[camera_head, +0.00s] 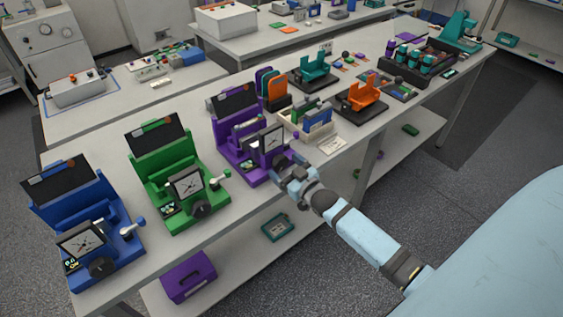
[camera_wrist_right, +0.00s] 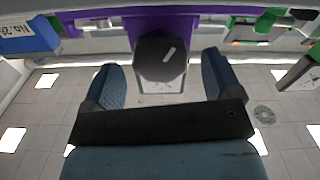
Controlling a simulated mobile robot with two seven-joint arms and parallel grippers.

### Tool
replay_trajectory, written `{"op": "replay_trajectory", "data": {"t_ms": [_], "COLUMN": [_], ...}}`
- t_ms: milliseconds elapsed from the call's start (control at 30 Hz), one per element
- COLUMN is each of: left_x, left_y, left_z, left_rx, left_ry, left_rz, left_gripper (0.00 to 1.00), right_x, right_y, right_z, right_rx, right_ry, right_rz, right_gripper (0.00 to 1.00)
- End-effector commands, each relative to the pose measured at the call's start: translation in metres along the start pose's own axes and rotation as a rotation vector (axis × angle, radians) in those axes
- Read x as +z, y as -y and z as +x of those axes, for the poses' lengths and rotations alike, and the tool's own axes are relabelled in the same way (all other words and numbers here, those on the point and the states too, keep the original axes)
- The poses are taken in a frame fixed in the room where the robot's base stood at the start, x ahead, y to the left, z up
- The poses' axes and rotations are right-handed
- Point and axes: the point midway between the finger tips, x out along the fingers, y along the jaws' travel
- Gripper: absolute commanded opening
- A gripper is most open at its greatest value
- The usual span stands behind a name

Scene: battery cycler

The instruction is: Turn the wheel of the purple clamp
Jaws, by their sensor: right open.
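The purple clamp (camera_head: 233,143) stands on the long bench, third from the left in the row of clamps. Its dial face (camera_head: 272,138) is upright at the front. In the right wrist view its dark faceted wheel (camera_wrist_right: 160,57) sits between the fingertips of my right gripper (camera_wrist_right: 165,85), with one blue finger on each side. The right gripper (camera_head: 290,178) is open at the front of the clamp, and gaps show between the fingers and the wheel. In the head view the gripper hides the wheel. My left gripper does not show.
A green clamp (camera_head: 157,153) and a blue clamp (camera_head: 73,205) stand to the left on the bench. A cream tray (camera_head: 318,134) with upright plates is just right of the purple clamp. A purple box (camera_head: 188,276) is on the lower shelf.

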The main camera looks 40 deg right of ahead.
Motion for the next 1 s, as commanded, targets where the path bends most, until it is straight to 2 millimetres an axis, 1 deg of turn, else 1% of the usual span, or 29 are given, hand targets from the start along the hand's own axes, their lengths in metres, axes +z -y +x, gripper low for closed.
{"op": "replay_trajectory", "data": {"t_ms": [33,200,500,533,567,600,667,700,733,867,1000], "left_x": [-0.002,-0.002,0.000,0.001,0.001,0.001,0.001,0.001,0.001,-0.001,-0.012], "left_y": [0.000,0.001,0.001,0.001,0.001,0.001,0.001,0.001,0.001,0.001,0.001], "left_z": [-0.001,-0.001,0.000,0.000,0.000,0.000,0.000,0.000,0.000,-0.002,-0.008], "left_rx": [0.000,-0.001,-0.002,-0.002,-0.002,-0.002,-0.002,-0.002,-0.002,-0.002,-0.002], "left_ry": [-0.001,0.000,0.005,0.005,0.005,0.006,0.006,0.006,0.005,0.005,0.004], "left_rz": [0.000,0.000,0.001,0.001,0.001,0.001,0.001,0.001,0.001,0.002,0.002], "left_gripper": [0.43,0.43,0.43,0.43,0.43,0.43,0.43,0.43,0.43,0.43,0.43], "right_x": [-0.001,0.000,0.000,0.000,0.000,0.000,0.000,0.000,0.000,-0.001,-0.003], "right_y": [0.000,0.000,0.001,0.001,0.001,0.001,0.001,0.001,0.001,0.000,-0.001], "right_z": [0.008,0.020,0.023,0.023,0.023,0.023,0.022,0.022,0.022,0.022,0.023], "right_rx": [0.000,0.000,0.000,0.000,0.000,0.000,0.000,0.000,0.000,0.000,0.000], "right_ry": [-0.001,0.000,0.000,0.000,0.000,0.000,0.000,0.000,0.000,0.001,0.003], "right_rz": [0.000,0.001,0.001,0.001,0.001,0.001,0.001,0.001,0.001,0.018,0.175], "right_gripper": [0.84,0.84,0.84,0.81,0.74,0.65,0.51,0.42,0.35,0.34,0.34]}}
